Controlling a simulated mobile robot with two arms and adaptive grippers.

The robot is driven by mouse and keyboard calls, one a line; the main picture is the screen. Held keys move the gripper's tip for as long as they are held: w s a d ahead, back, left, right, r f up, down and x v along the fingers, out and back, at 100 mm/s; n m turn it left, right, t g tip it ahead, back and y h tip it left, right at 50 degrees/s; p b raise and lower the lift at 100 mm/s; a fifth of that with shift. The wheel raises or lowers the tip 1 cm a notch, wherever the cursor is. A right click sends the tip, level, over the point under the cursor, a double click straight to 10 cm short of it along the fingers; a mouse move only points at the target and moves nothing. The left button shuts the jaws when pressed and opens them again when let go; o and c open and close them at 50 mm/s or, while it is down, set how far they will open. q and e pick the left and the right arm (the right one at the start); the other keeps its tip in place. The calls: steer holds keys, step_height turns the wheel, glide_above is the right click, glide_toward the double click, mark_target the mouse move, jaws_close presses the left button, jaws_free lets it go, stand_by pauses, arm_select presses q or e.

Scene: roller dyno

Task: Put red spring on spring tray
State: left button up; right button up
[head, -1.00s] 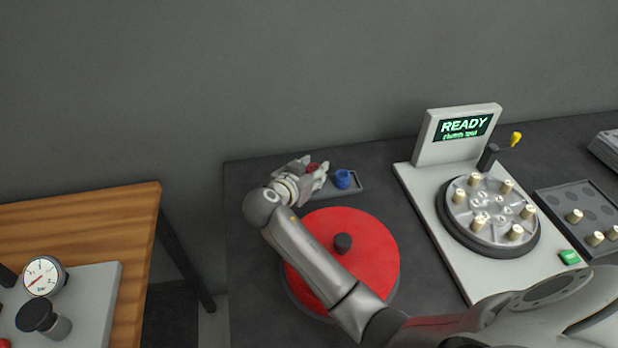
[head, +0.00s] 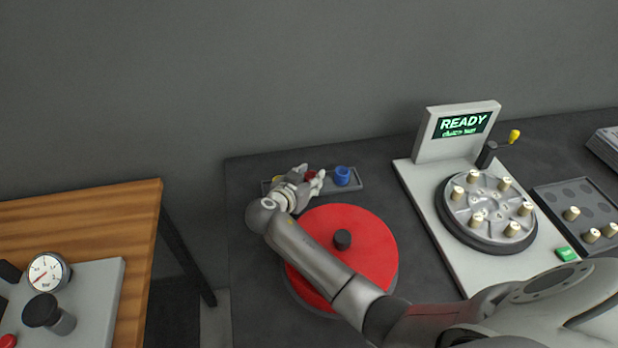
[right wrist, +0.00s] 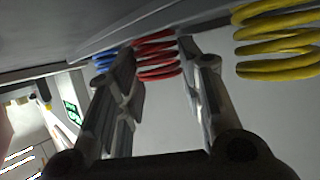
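The red spring (head: 311,174) stands on the spring tray (head: 354,184), partly hidden by my right gripper (head: 312,178). In the right wrist view the red spring (right wrist: 158,56) sits between the fingertips of my right gripper (right wrist: 160,60). A small gap shows between the spring and the finger on the right; the finger on the left overlaps or nearly meets its edge. The gripper looks open around the spring. The wrist view shows the tray (right wrist: 105,32) upside down, with the spring against its surface. My left gripper is not in view.
A blue spring (head: 342,176) stands on the tray beside the red one, and a yellow spring (head: 278,179) is at its other end. A red disc with a black knob (head: 343,239) lies under my right arm. A dyno with a READY screen (head: 464,124) stands to the right.

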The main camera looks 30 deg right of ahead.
steer(key=shift+o, duration=0.4)
steer(key=shift+r, duration=0.2)
steer(key=shift+s+a, duration=0.2)
steer(key=shift+a, duration=0.15)
steer(key=b+v, duration=0.2)
steer(key=v, duration=0.9)
steer(key=shift+s+r, duration=0.1)
steer(key=shift+s, duration=0.05)
steer(key=shift+r, duration=0.15)
stand_by(2.9)
